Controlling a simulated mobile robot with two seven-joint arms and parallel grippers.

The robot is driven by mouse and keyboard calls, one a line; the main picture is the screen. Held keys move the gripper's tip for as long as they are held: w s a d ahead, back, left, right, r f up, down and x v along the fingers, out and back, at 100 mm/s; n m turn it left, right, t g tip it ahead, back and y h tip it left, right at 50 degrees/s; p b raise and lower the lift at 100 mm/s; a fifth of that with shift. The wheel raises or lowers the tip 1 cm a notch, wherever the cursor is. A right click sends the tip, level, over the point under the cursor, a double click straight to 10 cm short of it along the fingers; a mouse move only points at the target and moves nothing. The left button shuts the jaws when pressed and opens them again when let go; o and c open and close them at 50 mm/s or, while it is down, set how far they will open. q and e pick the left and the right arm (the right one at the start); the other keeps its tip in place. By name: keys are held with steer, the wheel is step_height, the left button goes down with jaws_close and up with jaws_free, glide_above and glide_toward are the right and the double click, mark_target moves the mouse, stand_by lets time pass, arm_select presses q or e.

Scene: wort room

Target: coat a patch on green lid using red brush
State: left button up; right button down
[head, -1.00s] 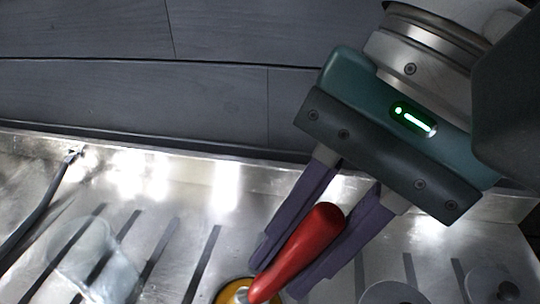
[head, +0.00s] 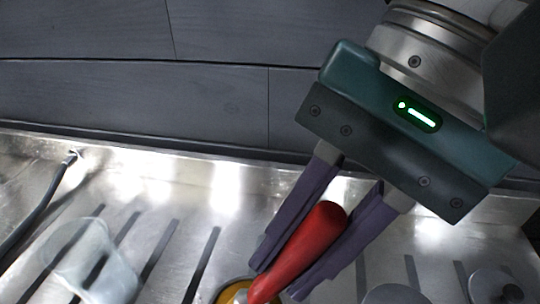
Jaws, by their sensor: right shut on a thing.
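The red brush (head: 298,254) shows as a red handle slanting down to the left; its lower end is at the bottom edge of the head view, and its bristles are not visible. My right gripper (head: 277,281) is shut on the red handle, with one purple finger on each side of it. Below the handle's lower end is a round, amber-coloured thing (head: 228,291), cut off by the bottom edge. I cannot see a green lid in this view. My left gripper is not in view.
A slotted metal surface (head: 190,230) with bright glare fills the lower part. A clear, see-through container (head: 95,262) stands at the lower left, near a dark hose (head: 42,205). Grey round pieces (head: 492,284) lie at the lower right. A dark plank wall (head: 130,95) is behind.

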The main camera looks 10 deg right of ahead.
mark_target(326, 222)
steer(key=shift+d, duration=0.1)
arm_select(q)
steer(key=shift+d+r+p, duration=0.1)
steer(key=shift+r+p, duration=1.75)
arm_select(e)
steer(key=shift+r, duration=3.55)
steer(key=shift+s, duration=0.1)
